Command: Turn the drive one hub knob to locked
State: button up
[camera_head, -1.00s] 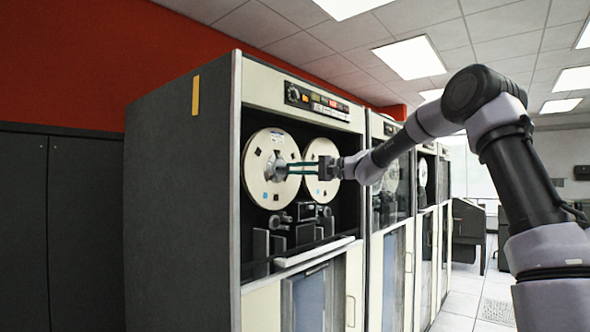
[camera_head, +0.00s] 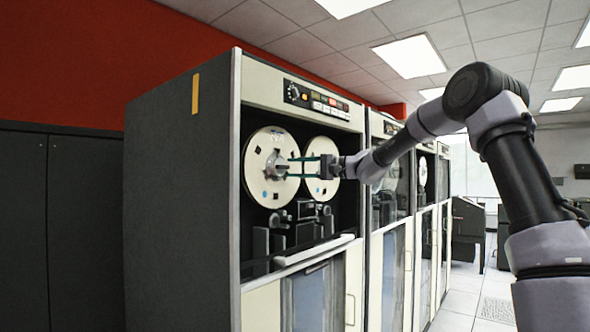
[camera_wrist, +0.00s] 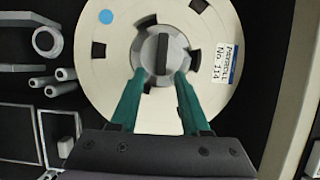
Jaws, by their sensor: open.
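The near tape reel (camera_head: 257,181) is a cream disc on the front of the nearest cabinet. Its hub knob (camera_wrist: 162,54) is a grey round hub with a dark raised bar, upright in the wrist view. The hub also shows in the head view (camera_head: 275,166). My gripper (camera_wrist: 160,77) is open and empty. Its two green fingers point at the hub, with the tips at the hub's lower left and lower right edges in the wrist view. I cannot tell whether they touch it. No lock marking is readable.
A second reel (camera_head: 321,166) sits right beside the first, partly behind my gripper. Tape guides and rollers (camera_head: 296,222) stick out below the reels. A control panel (camera_head: 318,101) is above. More cabinets (camera_head: 390,245) stand to the right.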

jog(key=v, duration=1)
jog(key=shift+s+d, duration=0.1)
jog(key=s+f+g+h, duration=0.1)
jog(key=s+f+h, duration=0.2)
jog(key=s, duration=0.4)
jog(key=s+f+h, duration=0.3)
jog(key=s+h, duration=0.1)
jog(key=s, duration=0.4)
jog(key=s+d+f+t+h, duration=0.1)
jog(key=s+d+f+h, duration=0.2)
jog(key=s+d, duration=0.5)
jog(key=s+d+f+m+t+h, duration=0.1)
jog(key=s+d+f+t+h, duration=0.1)
jog(key=s+d+h, duration=0.3)
jog(key=s+d+f, duration=0.1)
jog(key=s+d, duration=0.3)
jog(key=s, duration=0.4)
jog(key=shift+t, duration=0.3)
jog(key=shift+s+f, duration=0.1)
